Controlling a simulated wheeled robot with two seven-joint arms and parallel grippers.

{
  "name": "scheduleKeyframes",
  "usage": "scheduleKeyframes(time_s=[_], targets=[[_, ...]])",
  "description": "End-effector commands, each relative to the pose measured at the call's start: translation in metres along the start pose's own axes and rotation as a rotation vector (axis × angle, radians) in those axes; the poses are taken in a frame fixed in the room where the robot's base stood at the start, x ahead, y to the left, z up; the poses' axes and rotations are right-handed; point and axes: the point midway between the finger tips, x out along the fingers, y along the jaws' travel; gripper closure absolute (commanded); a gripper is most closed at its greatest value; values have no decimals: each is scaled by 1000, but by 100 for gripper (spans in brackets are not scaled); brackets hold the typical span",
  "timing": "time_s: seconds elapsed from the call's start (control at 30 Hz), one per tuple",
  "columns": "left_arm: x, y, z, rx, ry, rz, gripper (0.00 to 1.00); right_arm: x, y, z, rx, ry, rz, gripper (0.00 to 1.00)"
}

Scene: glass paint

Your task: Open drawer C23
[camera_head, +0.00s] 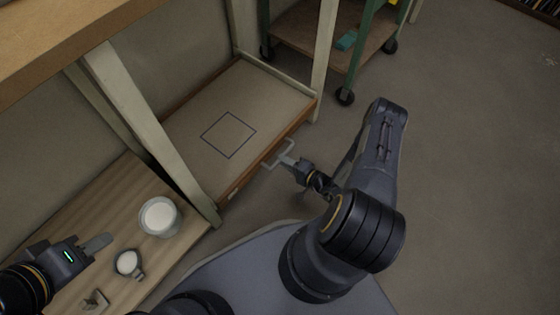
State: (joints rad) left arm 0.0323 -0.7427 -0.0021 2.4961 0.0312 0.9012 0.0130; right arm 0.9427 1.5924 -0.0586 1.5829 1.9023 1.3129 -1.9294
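A wide, low wooden drawer unit (200,170) sits between the pale bench legs, its flat top marked with a dark blue square outline. Its brown front edge (291,129) carries a pale U-shaped handle (285,144). A small pale label shows near the front's lower left end; I cannot read it. My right gripper (287,160) is at the handle, its fingertips touching or very close to it; I cannot tell whether it grips it. My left gripper (98,244) is over the wooden board at lower left, away from the drawer, with its finger gap not clear.
A wooden board (125,190) at left bears a white-filled glass jar (159,216), a small white-filled cup (128,263) and a small pale object (95,299). A green-framed wheeled cart (300,28) stands behind. The grey floor (470,150) at right is clear.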

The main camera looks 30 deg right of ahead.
Motion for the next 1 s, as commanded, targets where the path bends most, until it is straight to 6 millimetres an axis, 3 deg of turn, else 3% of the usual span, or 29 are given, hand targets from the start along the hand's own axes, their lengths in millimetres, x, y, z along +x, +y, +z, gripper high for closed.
scheduleKeyframes(time_s=[0.2,0.53,0.77,1.0], targets=[[9,-4,4,0,0,0,64,25,1,0,-1,-2,-1,70],[9,-4,4,0,0,0,64,29,-1,0,1,-1,0,70],[9,-4,4,0,0,0,64,28,-1,0,1,-1,-1,100],[9,-4,4,0,0,0,64,28,-1,0,1,-2,-1,100]])
